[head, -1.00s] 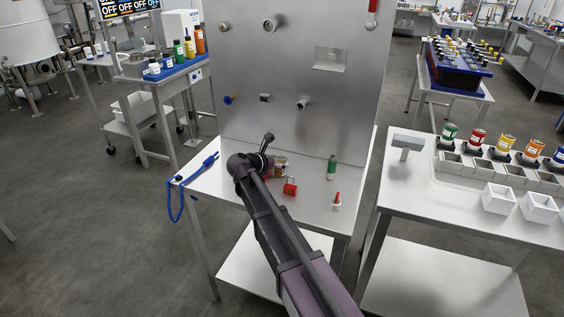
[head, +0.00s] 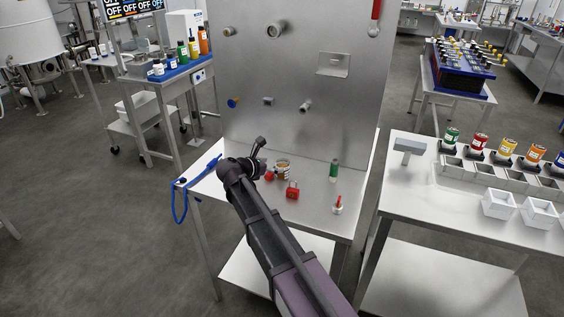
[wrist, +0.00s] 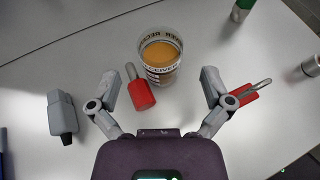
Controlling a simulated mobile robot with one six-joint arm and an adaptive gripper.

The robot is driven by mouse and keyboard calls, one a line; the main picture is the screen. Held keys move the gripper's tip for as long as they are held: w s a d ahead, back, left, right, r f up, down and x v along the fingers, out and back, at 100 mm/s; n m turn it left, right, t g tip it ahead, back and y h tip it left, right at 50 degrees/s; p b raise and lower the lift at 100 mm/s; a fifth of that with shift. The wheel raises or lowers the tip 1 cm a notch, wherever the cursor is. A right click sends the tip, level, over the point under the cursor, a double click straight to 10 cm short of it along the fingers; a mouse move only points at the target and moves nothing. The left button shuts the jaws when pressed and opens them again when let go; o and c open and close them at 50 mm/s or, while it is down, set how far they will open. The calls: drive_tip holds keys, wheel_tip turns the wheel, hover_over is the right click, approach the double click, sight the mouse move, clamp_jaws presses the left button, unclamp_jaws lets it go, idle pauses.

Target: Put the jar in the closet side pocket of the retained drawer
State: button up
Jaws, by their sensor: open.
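The jar (head: 283,165) is a small clear container with orange-brown contents and dark lettering, standing on the steel table beside the upright panel. In the wrist view the jar (wrist: 160,55) stands upright ahead of my gripper (wrist: 160,82), whose two fingers are spread wide and empty. The jar lies beyond the fingertips, about midway between them, with no finger touching it. In the head view my gripper (head: 258,168) is at the table's left part, left of the jar, and partly hidden by my arm. I cannot identify the retained drawer or its side pocket.
A red padlock (wrist: 140,92) lies between the fingers, close to the jar; another (wrist: 250,92) is at the right finger. A grey tool (wrist: 62,115) lies left. A green bottle (head: 333,170) stands by the panel (head: 290,110). White bins (head: 498,203) occupy the right table.

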drive_tip(key=p+v, duration=0.2)
drive_tip(key=v, duration=0.5)
idle(0.5)
drive_tip(key=shift+d, duration=0.1)
